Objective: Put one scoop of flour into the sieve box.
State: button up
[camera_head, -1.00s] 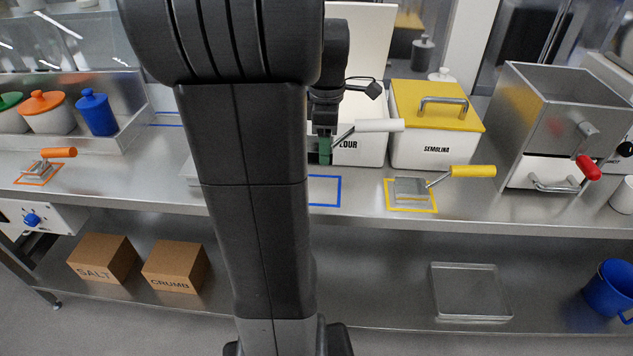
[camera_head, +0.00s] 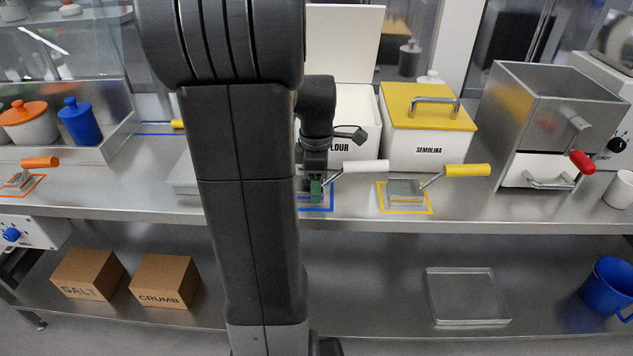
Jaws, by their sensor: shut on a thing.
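My gripper (camera_head: 316,190) is shut on the white-handled scoop (camera_head: 366,167). It is low over the blue outline (camera_head: 330,205) on the counter, in front of the flour bin. The handle points right; the scoop's bowl and any contents are hidden by the gripper and arm. The white flour bin (camera_head: 350,147) stands behind, with a white panel (camera_head: 345,40) upright at its back like a raised lid. The sieve box seems to be the grey metal box (camera_head: 540,110) at the right, with a red-knobbed crank and an open top; its inside is partly seen.
The semolina bin (camera_head: 428,150) with yellow lid stands between flour bin and metal box. A yellow-handled scoop (camera_head: 467,170) lies in a yellow outline. A white cup (camera_head: 619,190) is at the right edge. My arm hides the counter's middle left.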

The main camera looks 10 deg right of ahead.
jog(key=shift+f, duration=0.1)
jog(key=o, duration=1)
notch_tip(320, 180, up, 12)
jog(key=p, duration=0.1)
jog(key=shift+r, duration=0.2)
jog(key=shift+f, duration=0.15)
